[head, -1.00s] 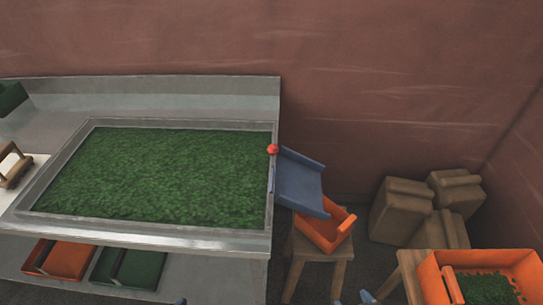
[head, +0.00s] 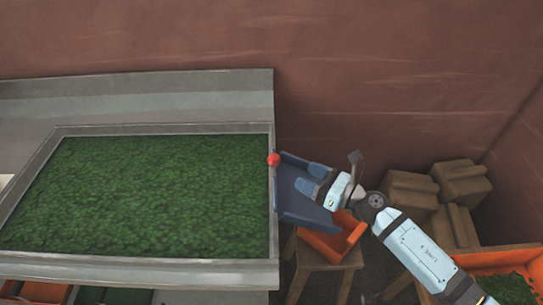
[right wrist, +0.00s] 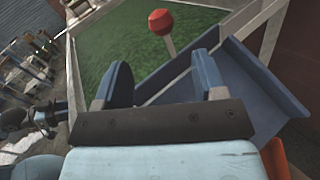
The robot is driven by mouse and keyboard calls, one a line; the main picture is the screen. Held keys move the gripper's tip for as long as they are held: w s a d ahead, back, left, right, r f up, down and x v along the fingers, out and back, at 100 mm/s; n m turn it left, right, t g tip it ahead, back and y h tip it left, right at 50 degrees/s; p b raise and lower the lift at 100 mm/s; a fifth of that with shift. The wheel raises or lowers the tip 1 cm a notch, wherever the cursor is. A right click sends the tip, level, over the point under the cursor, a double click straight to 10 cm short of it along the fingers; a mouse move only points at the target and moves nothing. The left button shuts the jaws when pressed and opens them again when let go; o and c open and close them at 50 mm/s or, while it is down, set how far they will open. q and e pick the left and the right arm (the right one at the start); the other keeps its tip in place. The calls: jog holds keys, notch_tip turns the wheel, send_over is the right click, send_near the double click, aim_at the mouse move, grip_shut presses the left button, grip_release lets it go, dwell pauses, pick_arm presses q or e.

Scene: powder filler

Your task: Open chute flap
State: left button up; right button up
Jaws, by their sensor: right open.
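The chute (head: 294,205) is a blue sloping trough on the right end of the metal table. A red ball knob (head: 273,160) stands at the table's edge by the top of the chute. In the right wrist view the red knob (right wrist: 162,21) sits on a pale stem, beyond my fingers. My right gripper (head: 314,178) is open and empty above the chute, to the right of the knob and apart from it. Its two blue fingers show in the right wrist view (right wrist: 163,78), with the chute (right wrist: 250,88) behind and right. My left gripper is out of view.
The metal table's tray (head: 140,200) is full of green leaves. An orange bin (head: 340,245) stands on a wooden stool (head: 325,268) under the chute. Brown sacks (head: 455,225) are piled at the right. Another orange bin (head: 520,258) holds green leaves at the lower right.

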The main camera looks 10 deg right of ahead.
aim_at(274, 160)
jog(key=p+x, duration=0.2)
jog(key=x, duration=0.8)
jog(key=shift+d, duration=0.1)
jog(key=shift+w+a+f, duration=0.1)
jog(key=shift+w+a, duration=0.25)
jog(key=shift+w, duration=0.05)
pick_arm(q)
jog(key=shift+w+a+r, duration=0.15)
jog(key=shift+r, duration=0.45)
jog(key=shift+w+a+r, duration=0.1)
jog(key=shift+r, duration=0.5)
